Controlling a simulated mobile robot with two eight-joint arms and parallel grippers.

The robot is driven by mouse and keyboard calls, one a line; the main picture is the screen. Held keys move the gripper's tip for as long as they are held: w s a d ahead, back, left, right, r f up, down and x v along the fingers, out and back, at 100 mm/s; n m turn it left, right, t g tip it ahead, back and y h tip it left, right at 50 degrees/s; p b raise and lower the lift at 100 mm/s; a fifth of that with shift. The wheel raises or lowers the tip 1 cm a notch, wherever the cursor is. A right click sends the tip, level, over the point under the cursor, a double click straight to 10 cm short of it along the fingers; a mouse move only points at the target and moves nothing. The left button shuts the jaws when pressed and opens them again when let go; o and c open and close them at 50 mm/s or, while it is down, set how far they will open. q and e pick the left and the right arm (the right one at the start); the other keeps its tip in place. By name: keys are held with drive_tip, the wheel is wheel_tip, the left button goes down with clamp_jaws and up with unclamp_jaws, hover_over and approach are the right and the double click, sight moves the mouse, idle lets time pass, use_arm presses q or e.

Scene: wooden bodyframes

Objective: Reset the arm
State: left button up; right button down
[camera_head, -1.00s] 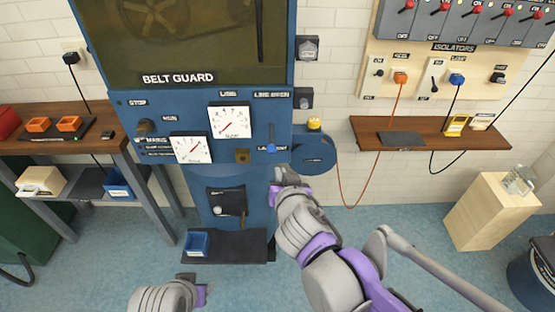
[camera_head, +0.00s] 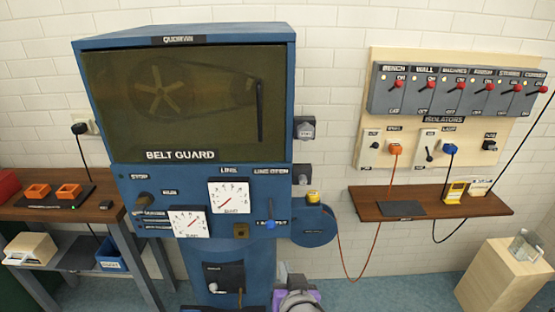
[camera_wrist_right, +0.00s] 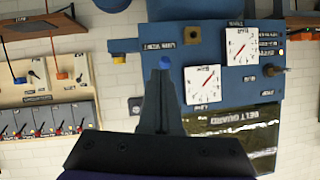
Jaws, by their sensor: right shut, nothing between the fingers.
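My right gripper (camera_head: 290,277) shows only partly at the bottom edge of the head view, in front of the blue machine's lower right side. Its dark fingers (camera_wrist_right: 162,100) are shut and empty in the right wrist view, with the machine's front behind them. A small blue knob (camera_wrist_right: 164,62) shows just beyond the fingertips; I cannot tell whether they touch. In the head view the blue-handled lever (camera_head: 270,224) on the machine's panel stands above the gripper, apart from it in the picture. My left gripper is out of view.
The blue machine (camera_head: 187,30) has a belt guard (camera_head: 200,130) and two white gauges. A wooden shelf (camera_head: 470,208) sits below the isolator board (camera_head: 400,50) on the right. A bench (camera_head: 40,212) stands at left and a wooden pedestal (camera_head: 495,285) at lower right.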

drive_tip(key=s+d+f+g+h, duration=0.1)
drive_tip(key=s+d+f, duration=0.15)
drive_tip(key=d, duration=0.25)
drive_tip(key=s+d+f+g+h, duration=0.2)
drive_tip(key=d+f, duration=0.2)
drive_tip(key=d, duration=0.1)
drive_tip(key=s+d+f+g+y, duration=0.1)
drive_tip(key=s+d+f+g, duration=0.3)
drive_tip(key=s+f, duration=0.4)
drive_tip(key=s+d, duration=0.1)
drive_tip(key=s, duration=0.2)
drive_tip(key=shift+s+d+f+n, duration=0.15)
drive_tip(key=shift+f+n, duration=0.05)
drive_tip(key=shift+n, duration=0.1)
